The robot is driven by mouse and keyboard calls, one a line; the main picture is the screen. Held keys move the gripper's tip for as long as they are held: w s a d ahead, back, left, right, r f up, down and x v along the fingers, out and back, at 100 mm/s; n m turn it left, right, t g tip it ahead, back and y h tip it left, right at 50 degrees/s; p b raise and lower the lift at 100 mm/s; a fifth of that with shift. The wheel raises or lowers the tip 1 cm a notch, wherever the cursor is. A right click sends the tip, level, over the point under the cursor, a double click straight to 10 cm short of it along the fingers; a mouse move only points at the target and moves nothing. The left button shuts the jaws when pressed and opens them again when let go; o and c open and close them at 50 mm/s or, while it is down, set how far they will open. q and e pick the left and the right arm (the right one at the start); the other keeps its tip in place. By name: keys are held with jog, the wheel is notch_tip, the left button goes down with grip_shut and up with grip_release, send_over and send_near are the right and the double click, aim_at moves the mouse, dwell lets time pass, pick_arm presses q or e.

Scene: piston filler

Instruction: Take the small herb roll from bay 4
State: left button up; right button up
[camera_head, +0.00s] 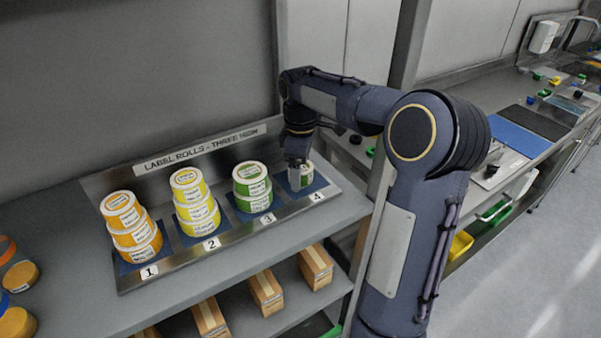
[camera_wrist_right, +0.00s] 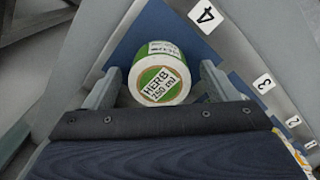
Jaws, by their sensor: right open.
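The small herb roll (camera_wrist_right: 160,78), white with a green band and a "HERB 250 ml" label, sits on the blue pad of bay 4 (camera_wrist_right: 204,14). In the head view the roll (camera_head: 307,174) is partly hidden by my right gripper (camera_head: 296,168). In the wrist view my right gripper (camera_wrist_right: 160,70) is open, with one finger on each side of the roll. Whether either finger touches it I cannot tell. My left gripper is not in view.
Bay 3 (camera_head: 267,218) holds a stack of green rolls (camera_head: 252,185), close to the left of my gripper. Yellow rolls (camera_head: 195,203) stand in bay 2 and orange rolls (camera_head: 131,225) in bay 1. Boxes (camera_head: 266,292) lie on the shelf below.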

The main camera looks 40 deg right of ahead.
jog(key=c, duration=1.1)
